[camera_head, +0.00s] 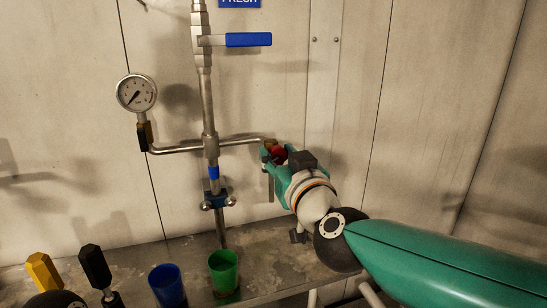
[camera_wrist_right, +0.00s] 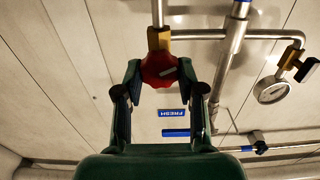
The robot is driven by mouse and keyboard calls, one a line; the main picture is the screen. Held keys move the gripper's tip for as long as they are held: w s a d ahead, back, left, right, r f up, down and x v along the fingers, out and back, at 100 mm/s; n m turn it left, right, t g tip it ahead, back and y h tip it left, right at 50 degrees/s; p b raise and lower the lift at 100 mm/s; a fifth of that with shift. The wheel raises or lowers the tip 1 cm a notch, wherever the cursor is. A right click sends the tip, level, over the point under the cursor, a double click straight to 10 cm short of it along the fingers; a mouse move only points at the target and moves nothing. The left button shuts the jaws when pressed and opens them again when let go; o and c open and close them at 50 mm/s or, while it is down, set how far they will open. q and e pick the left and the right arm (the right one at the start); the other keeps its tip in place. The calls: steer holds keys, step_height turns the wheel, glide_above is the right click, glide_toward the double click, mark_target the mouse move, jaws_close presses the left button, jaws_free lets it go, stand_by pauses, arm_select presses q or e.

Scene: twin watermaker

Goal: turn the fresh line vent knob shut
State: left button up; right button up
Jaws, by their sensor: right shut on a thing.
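The fresh line vent knob is a red lobed knob (camera_head: 278,153) at the right end of the thin side pipe in the head view. It also shows in the right wrist view (camera_wrist_right: 159,68), with a pale mark on its face and a brass body behind it. My right gripper (camera_head: 274,155) is shut on this knob, its teal fingers on either side of it. In the right wrist view the fingertips (camera_wrist_right: 160,78) touch or nearly touch its two sides. The fingers partly hide the knob in the head view.
A blue FRESH sign (camera_head: 239,2) and a blue lever (camera_head: 248,40) are above. A green cup (camera_head: 223,270) and a blue cup (camera_head: 166,286) stand on the bench (camera_head: 270,245) below.

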steer(key=shift+a+f, duration=0.15)
steer(key=shift+f, duration=0.3)
steer(key=o, duration=0.9)
steer(key=shift+o, duration=1.1)
steer(key=shift+s+r, duration=0.1)
steer(key=shift+r, duration=0.1)
steer(key=shift+r, duration=0.1)
steer(key=v, duration=1.2)
